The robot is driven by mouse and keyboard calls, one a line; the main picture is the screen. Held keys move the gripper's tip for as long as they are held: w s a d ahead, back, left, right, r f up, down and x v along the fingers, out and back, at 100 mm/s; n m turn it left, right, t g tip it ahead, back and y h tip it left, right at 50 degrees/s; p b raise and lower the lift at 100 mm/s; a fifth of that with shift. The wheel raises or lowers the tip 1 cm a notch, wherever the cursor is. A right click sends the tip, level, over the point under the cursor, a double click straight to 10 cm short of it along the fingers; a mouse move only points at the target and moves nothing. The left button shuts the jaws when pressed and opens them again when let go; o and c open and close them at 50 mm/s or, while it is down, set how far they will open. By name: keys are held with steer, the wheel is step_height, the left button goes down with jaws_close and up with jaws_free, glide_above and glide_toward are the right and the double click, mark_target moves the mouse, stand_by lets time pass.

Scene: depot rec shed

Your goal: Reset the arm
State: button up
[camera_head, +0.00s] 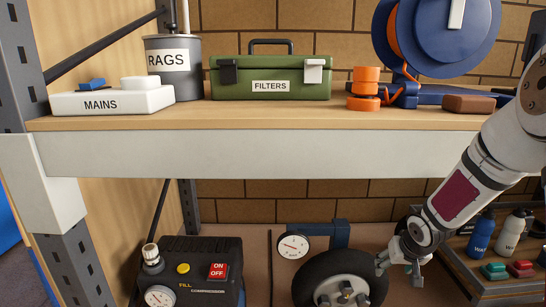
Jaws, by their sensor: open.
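My gripper (391,262) is at the lower right, at the end of my white arm, which reaches down in front of the shelf edge. It is open, and I see nothing held in it. Its fingers are close to the right side of a black tyre (314,265); I cannot tell whether they touch it.
The wooden shelf (230,120) spans the view above my gripper. It carries a MAINS box (75,105), a RAGS can (188,85), a green FILTERS toolbox (225,88) and a blue reel (425,45). Below stand a compressor box (215,250) and a bottle crate (510,292).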

steer(key=s+a+r+g+h, duration=0.2)
steer(key=s+a+r+g, duration=0.15)
steer(key=s+r, duration=1.3)
steer(key=s+a+r+n+g+y, duration=0.1)
steer(key=s+a+r, duration=0.15)
steer(key=s, duration=0.55)
steer(key=s+a+r+y+p, duration=0.1)
steer(key=s+a, duration=0.3)
steer(key=s, duration=0.5)
steer(key=s+a+r+n+g+y, duration=0.15)
steer(key=s+a, duration=0.25)
steer(key=s, duration=0.4)
step_height(320, 180, up, 40)
steer(key=t+p, duration=0.4)
steer(key=p, duration=3.3)
steer(key=shift+d+r+m+t+h+p, duration=0.15)
steer(key=shift+d+m+t+h+p, duration=0.1)
steer(key=shift+m+t+h+p, duration=0.15)
steer(key=shift+d, duration=0.1)
